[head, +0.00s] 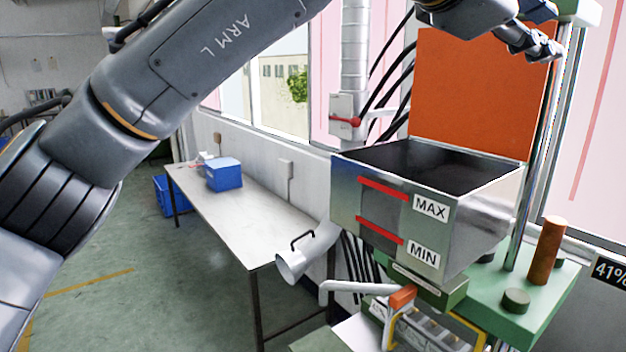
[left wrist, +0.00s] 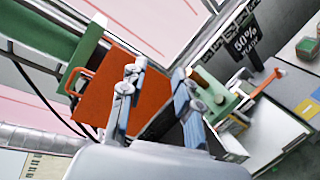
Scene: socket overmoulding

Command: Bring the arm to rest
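My left arm reaches in from the left and across the top of the head view. My left gripper (head: 548,30) is high at the upper right, in front of the upper edge of the raised orange lid (head: 465,95). In the left wrist view my left gripper (left wrist: 157,92) has its two fingers well apart, with nothing held between them. The orange lid (left wrist: 105,95) shows beyond the fingers. My right gripper is not in view.
A metal hopper (head: 345,205) marked MAX and MIN stands open-topped below the lid. A green machine base (head: 490,310) carries a brown cylinder (head: 545,250). A long table (head: 255,215) holds a blue box (head: 223,174).

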